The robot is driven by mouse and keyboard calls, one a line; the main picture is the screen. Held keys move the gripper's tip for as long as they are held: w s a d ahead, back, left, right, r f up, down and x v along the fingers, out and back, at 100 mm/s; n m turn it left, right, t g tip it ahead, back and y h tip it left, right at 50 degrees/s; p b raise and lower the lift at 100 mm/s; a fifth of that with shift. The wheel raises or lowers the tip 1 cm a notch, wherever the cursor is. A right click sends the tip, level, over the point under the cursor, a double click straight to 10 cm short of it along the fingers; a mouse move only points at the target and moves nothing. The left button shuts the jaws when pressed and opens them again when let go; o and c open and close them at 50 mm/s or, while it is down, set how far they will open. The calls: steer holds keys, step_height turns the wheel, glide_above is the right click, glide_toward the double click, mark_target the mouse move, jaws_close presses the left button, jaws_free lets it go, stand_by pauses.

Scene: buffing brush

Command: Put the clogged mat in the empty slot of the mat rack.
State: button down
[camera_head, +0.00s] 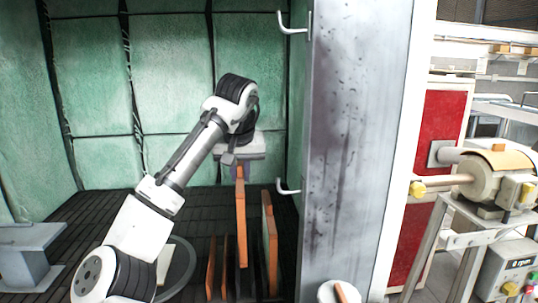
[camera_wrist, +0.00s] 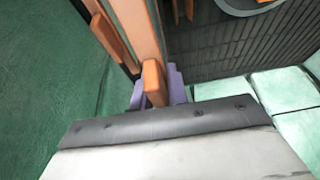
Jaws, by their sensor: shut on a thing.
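My gripper (camera_head: 240,165), with purple fingers, points down and is shut on the top end of a thin orange-brown upright piece, which I take to be the clogged mat (camera_head: 241,222). In the wrist view the mat's orange end (camera_wrist: 153,84) sits between the purple fingers (camera_wrist: 157,92). The mat hangs roughly upright, its lower end close to other upright orange-edged pieces. One with a dark face (camera_head: 269,240) stands just right of it, and shorter ones (camera_head: 211,268) stand to its left. These seem to belong to the mat rack, but its frame and the empty slot cannot be made out.
A grey metal post (camera_head: 350,150) stands close to the right, with white hooks (camera_head: 292,27) beside it. Green padded walls enclose the back. A grey metal stand (camera_head: 28,255) is at the left. A motor machine (camera_head: 490,180) stands beyond the post. Dark ribbed floor shows between.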

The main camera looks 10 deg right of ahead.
steer(key=shift+s+d+f, duration=0.1)
steer(key=shift+s+f, duration=0.05)
steer(key=shift+f, duration=0.25)
step_height(320, 180, down, 8)
steer(key=b, duration=0.5)
stand_by(0.3)
steer(key=shift+f, duration=0.4)
stand_by(0.4)
steer(key=c, duration=1.3)
jaws_free()
